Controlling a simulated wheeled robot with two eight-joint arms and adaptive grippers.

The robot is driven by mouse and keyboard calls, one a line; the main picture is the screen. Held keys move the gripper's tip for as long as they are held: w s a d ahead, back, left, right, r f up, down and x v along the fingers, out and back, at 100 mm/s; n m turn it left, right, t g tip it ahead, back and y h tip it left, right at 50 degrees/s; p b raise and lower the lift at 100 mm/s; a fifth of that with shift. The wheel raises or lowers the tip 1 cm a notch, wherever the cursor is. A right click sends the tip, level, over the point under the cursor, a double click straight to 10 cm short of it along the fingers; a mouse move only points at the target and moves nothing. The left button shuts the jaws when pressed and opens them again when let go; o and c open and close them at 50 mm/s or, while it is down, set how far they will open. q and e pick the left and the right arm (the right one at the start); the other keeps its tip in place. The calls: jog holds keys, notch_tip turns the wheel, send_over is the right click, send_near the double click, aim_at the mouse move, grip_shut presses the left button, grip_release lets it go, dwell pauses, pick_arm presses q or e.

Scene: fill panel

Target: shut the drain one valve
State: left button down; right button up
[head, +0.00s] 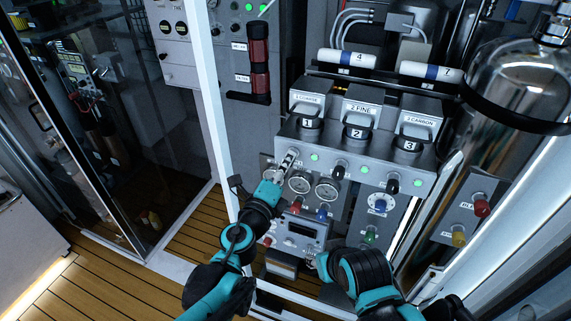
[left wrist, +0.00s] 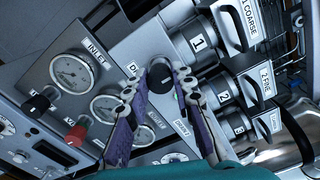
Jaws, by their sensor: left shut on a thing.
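The drain one valve is a dark round knob (left wrist: 166,88) in the left wrist view, on the panel below filter housing 1 (left wrist: 197,42). The label beside it is partly covered, with only its first letter readable. My left gripper (left wrist: 168,72) has its two fingers on either side of the knob and is shut on it. In the head view my left gripper (head: 289,160) reaches the left end of the filter block, and it hides the knob there. My right arm is low in the middle, and its gripper (head: 322,264) is too small and dark to read.
Two similar black knobs (head: 338,172) (head: 392,186) sit to the right under filters 2 and 3, with green lights near them. Gauges (head: 299,181) and coloured knobs lie just below my left gripper. A white upright post (head: 208,90) stands close to the left.

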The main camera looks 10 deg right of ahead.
pick_arm(q)
jog(key=c, duration=1.3)
grip_release()
jog(key=shift+o, duration=0.2)
jog(key=v, duration=1.2)
jog(key=w+a+n+t+y, duration=0.2)
jog(key=w+a+n+y, duration=0.2)
jog(key=a+n+y, duration=0.7)
jog(key=s+a+f+n+g+y, duration=0.1)
jog(key=s+a+f+n+g, duration=0.15)
jog(key=a+n, duration=0.35)
jog(key=s+a+f+n+g, duration=0.1)
jog(key=a+f+n+g, duration=0.1)
jog(key=a+f+n, duration=0.35)
jog(key=s+a+f+n+g+h, duration=0.1)
jog(key=s+f+n+g, duration=0.4)
jog(key=s, duration=0.5)
jog(key=shift+a+f+n+h, duration=0.35)
jog(key=shift+n+h, duration=0.15)
jog(key=shift+n, duration=0.25)
